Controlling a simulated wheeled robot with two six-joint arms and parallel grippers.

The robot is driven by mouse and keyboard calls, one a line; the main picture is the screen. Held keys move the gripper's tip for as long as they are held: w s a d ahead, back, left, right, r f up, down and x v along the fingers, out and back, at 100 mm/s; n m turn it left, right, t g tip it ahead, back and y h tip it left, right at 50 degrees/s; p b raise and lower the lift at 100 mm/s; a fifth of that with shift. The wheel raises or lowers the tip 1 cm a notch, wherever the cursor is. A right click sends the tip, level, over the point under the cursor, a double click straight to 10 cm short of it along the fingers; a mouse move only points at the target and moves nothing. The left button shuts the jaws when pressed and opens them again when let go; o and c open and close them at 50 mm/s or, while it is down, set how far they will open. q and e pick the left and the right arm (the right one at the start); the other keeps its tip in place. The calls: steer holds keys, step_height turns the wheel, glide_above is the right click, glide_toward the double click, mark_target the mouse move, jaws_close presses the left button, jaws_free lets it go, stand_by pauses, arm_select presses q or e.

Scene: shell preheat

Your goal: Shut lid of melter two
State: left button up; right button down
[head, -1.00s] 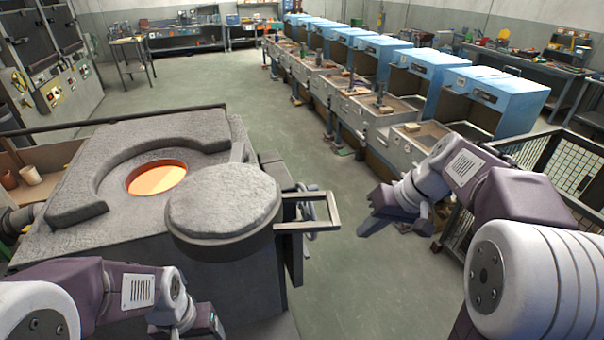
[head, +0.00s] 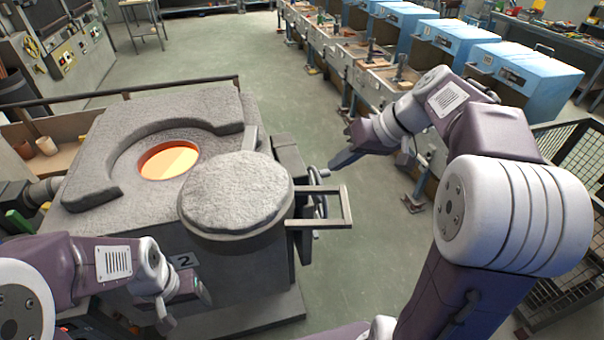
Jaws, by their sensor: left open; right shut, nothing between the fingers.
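Melter two (head: 85,195) is a grey block furnace with a "2" label on its front. Its round opening (head: 168,160) glows orange and is uncovered. The thick round grey lid (head: 235,190) is swung out to the right of the opening, over the furnace's front right corner. A metal frame handle (head: 343,207) sticks out from the lid's right side. My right gripper (head: 338,163) is shut and empty, in the air beyond and above the handle, apart from it. My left gripper (head: 185,305) is low in front of the furnace, left of the lid; its fingers are hard to make out.
A handwheel (head: 319,187) sits at the furnace's right side, partly behind the handle. A row of blue-hooded benches (head: 525,75) runs along the right. A black mesh fence (head: 565,150) stands at the far right. Cups (head: 46,146) stand on a shelf at left. The floor between is clear.

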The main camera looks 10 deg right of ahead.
mark_target(304, 189)
steer(key=x, duration=0.2)
steer(key=p+x, duration=0.1)
steer(key=x, duration=0.4)
steer(key=shift+w+a+f, duration=0.1)
steer(key=shift+w+a, duration=0.05)
steer(key=shift+w, duration=0.25)
steer(key=shift+s+a+p, duration=0.1)
steer(key=shift+a+p, duration=0.8)
steer(key=shift+a, duration=0.35)
steer(key=shift+s+a, duration=0.15)
steer(key=shift+a, duration=0.45)
steer(key=shift+d, duration=0.1)
